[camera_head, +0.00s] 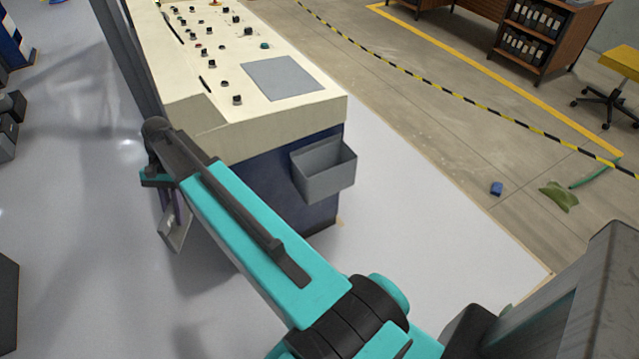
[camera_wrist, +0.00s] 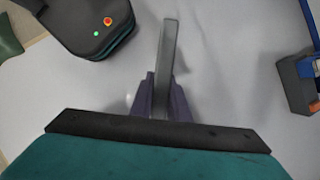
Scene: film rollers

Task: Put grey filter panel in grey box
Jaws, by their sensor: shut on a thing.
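The grey filter panel (camera_head: 173,235) is a thin flat piece hanging below my gripper (camera_head: 172,203) in the head view, left of the console. In the wrist view the panel (camera_wrist: 169,50) shows almost edge-on, upright between the purple-grey fingers of my gripper (camera_wrist: 163,82), which is shut on it. The grey box (camera_head: 322,175) is an open-topped bin on the dark blue end of the console, right of my gripper and apart from it. No contents show in the part of the box I can see.
Pale floor is clear around the console's near end. A blue block (camera_head: 496,188) and a green crumpled thing (camera_head: 559,196) lie at right. A striped line (camera_head: 450,91) crosses behind.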

